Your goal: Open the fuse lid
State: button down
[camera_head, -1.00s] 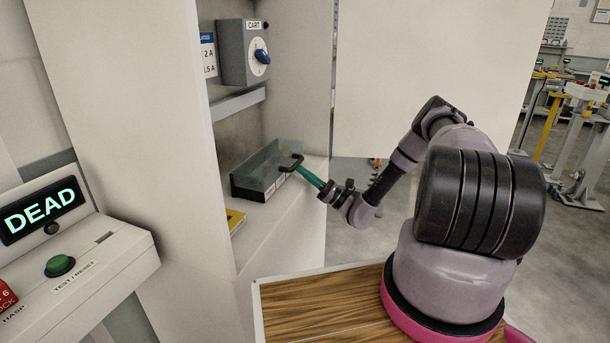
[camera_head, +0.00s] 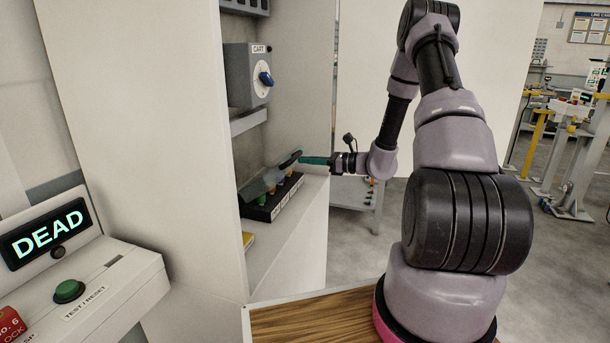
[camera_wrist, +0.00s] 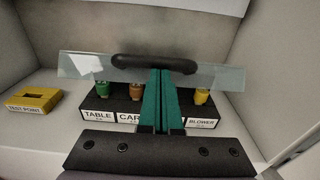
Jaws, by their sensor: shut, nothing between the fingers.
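The clear fuse lid (camera_head: 262,183) is tilted up off the black fuse block (camera_head: 262,212) inside the cabinet, so the fuses show beneath it. Its black handle (camera_head: 290,160) is on the raised edge. My gripper (camera_head: 303,160) has green fingers, shut together and empty, with the tips at the handle. In the wrist view the lid (camera_wrist: 85,66) spans the picture, and its handle (camera_wrist: 155,64) lies across the tips of my gripper (camera_wrist: 160,74). Whether the tips press on the handle or sit just under it is hard to tell. Green (camera_wrist: 103,90), orange (camera_wrist: 136,91) and yellow (camera_wrist: 202,96) fuses show.
A grey CART switch box (camera_head: 250,75) with a blue knob is above the fuse block. A yellow TEST POINT block (camera_wrist: 35,100) lies left of it on the shelf. The cabinet's side walls flank the opening. A panel reading DEAD (camera_head: 48,230) stands at left.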

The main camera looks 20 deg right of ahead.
jog(key=w+a+r+g+h, duration=0.1)
jog(key=a+r, duration=0.1)
jog(key=w+a+r+g+h, duration=0.1)
jog(key=r+h, duration=0.1)
jog(key=r, duration=0.1)
jog(key=w+a+r+g+h, duration=0.1)
jog(key=a+r+h, duration=0.1)
jog(key=r, duration=0.1)
jog(key=shift+w+a+r+g, duration=0.25)
jog(key=shift+w+a+g, duration=0.05)
jog(key=shift+a, duration=0.05)
jog(key=w+a+r+h, duration=0.1)
jog(key=w+a+r, duration=0.2)
jog(key=w+a, duration=0.2)
jog(key=shift+a+g, duration=0.4)
jog(key=shift+a, duration=0.55)
